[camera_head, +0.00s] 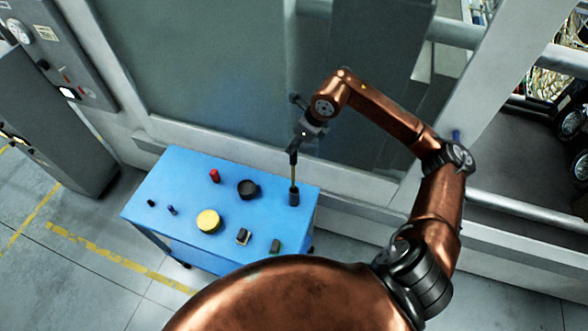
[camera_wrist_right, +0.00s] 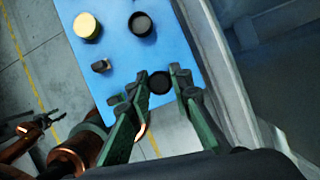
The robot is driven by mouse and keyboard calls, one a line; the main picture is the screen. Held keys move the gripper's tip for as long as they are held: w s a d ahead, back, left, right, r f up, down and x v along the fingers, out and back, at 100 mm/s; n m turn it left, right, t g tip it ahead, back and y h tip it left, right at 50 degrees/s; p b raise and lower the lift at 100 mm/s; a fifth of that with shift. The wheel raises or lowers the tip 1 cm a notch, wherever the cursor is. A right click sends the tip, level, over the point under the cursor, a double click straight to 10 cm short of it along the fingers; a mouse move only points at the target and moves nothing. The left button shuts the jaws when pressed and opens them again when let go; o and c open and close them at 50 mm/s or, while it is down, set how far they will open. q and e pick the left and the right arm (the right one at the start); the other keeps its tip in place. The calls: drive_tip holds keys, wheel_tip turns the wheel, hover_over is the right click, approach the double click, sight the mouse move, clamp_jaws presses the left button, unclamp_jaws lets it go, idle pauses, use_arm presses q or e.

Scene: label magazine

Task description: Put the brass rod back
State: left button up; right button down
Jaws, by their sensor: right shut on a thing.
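The brass rod (camera_head: 293,174) is thin and nearly upright, held in my right gripper (camera_head: 293,153) by its upper part. Its lower end meets a dark cylindrical holder (camera_head: 294,197) at the right corner of the blue table. I cannot tell whether the rod is inside the holder or just above it. In the right wrist view the holder (camera_wrist_right: 158,82) shows between the two green fingers of my right gripper (camera_wrist_right: 164,90); the rod is not clear there. What looks like my left gripper (camera_wrist_right: 45,122) is small at the left edge of that view.
The blue table (camera_head: 160,185) carries a red cylinder (camera_head: 215,176), a black round pot (camera_head: 248,189), a yellow disc (camera_head: 208,221) and several small dark parts. A grey wall panel (camera_head: 220,80) stands close behind the table. Open floor lies to the left.

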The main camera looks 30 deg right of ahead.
sight(294, 166)
wheel_tip(294, 166, down, 7)
drive_tip(key=shift+f+p, duration=0.2)
drive_tip(key=shift+p, duration=0.85)
drive_tip(key=shift+f+p, duration=0.7)
drive_tip(key=shift+f, duration=1.3)
drive_tip(key=c, duration=1.7)
unclamp_jaws()
drive_tip(key=shift+c, duration=0.2)
drive_tip(key=shift+s+d+r+b, duration=0.15)
drive_tip(key=shift+r+b, duration=0.15)
drive_tip(key=shift+r, duration=0.2)
drive_tip(key=b+v, duration=0.3)
drive_tip(key=v, duration=0.8)
